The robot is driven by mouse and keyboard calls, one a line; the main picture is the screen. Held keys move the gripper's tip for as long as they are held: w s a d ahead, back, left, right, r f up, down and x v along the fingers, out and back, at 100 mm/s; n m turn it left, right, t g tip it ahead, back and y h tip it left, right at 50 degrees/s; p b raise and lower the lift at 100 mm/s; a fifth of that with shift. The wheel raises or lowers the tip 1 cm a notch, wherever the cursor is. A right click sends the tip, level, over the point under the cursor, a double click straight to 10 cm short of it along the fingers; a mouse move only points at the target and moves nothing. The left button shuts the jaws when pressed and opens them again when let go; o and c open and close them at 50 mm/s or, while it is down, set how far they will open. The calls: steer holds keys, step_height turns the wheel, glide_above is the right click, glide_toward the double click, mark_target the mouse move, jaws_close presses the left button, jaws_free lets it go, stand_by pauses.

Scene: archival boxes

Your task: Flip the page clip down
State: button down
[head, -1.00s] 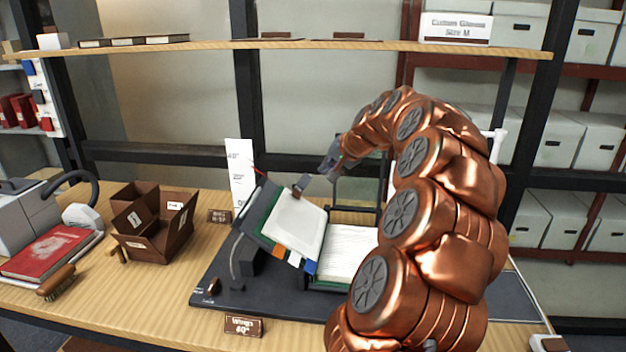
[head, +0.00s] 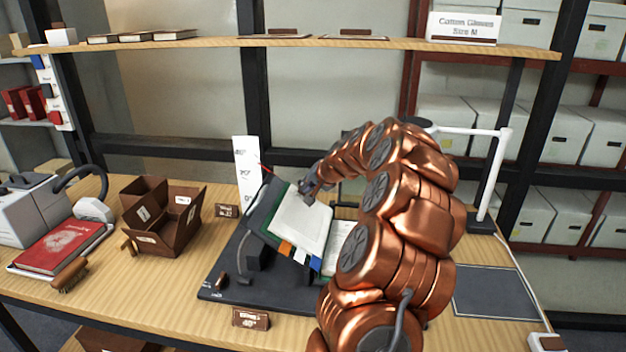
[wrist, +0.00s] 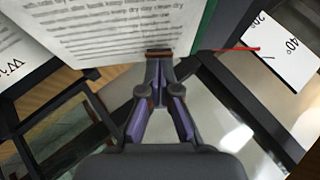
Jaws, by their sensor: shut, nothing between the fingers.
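An open book (head: 300,222) lies in a dark cradle (head: 228,283), its left side propped up at a slant and its right pages partly behind my arm. My gripper (head: 307,194) is at the top edge of the raised page. In the wrist view my gripper (wrist: 158,58) is shut, its tips at the edge of the printed page (wrist: 120,30). A small brown piece (wrist: 158,52) shows at the tips; I cannot tell whether it is the page clip or part of the fingers. The clip is not clearly visible elsewhere.
A white angle card (head: 246,170) with a red pointer (wrist: 240,48) stands behind the cradle. A brown box (head: 160,225), a red book (head: 60,247) and a brush (head: 70,275) are at left. A white lamp (head: 490,170) stands at right. A shelf (head: 330,42) runs above.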

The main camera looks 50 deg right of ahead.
steer(key=shift+a+f+b, duration=0.1)
steer(key=shift+f+b, duration=0.1)
steer(key=shift+b, duration=0.1)
steer(key=shift+a+f+t+h+b, duration=0.2)
steer(key=shift+a+t+h+b, duration=0.1)
steer(key=shift+h+b, duration=0.4)
steer(key=shift+r, duration=0.15)
steer(key=shift+w+r+p, duration=0.1)
steer(key=shift+r+p, duration=0.25)
steer(key=shift+r, duration=0.35)
steer(key=shift+d+r, duration=0.2)
steer(key=shift+r, duration=0.1)
steer(key=d+r+b+v, duration=0.1)
steer(key=d+b+v, duration=0.1)
steer(key=v, duration=1)
steer(key=shift+d+r, duration=0.25)
steer(key=shift+d, duration=0.3)
steer(key=shift+w, duration=0.1)
